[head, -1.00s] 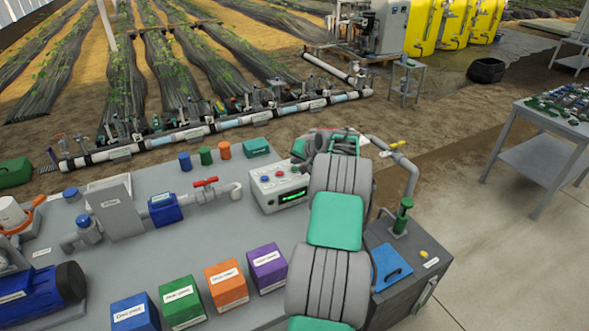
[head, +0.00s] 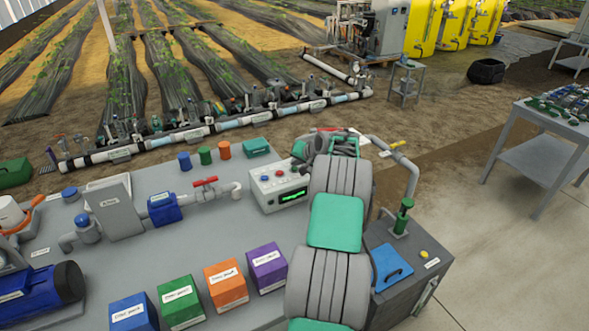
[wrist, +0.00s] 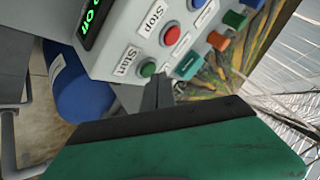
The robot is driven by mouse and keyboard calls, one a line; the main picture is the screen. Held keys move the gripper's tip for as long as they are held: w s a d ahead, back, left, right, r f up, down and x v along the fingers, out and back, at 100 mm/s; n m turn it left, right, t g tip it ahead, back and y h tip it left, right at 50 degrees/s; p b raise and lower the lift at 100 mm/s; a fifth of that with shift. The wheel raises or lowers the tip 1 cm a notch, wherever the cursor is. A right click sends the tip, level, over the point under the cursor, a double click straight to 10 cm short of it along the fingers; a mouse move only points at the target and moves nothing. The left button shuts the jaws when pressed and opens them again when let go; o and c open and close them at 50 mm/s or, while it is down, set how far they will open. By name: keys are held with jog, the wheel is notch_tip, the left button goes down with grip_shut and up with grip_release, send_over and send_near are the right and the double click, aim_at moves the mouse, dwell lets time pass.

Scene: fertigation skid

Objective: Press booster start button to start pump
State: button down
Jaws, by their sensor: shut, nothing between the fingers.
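The control box (head: 265,197) is a pale grey panel on the bench, left of my arm. In the wrist view its panel (wrist: 128,32) carries a green Start button (wrist: 148,69), a red Stop button (wrist: 170,35) and a blue button (wrist: 197,3). Its dark display (wrist: 92,20) shows green letters that seem to end in "ON"; it also shows in the head view (head: 292,196). My gripper (wrist: 160,92) is shut and empty, with its tip just beside the Start button. I cannot tell whether it touches. My arm mostly hides the gripper in the head view.
A red-handled valve (head: 205,182) and grey pipe stand left of the box. Blue, green, orange (head: 226,284) and purple boxes line the bench front. A dark cabinet (head: 415,262) with a green-handled fitting (head: 403,212) stands right of my arm.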

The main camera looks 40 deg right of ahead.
aim_at(296, 169)
jog(key=shift+f+b, duration=0.35)
jog(key=shift+f, duration=0.1)
dwell(0.5)
jog(key=shift+r+p, duration=0.35)
jog(key=shift+r, duration=0.45)
jog(key=shift+r+p, duration=1.25)
jog(key=shift+r, duration=1.3)
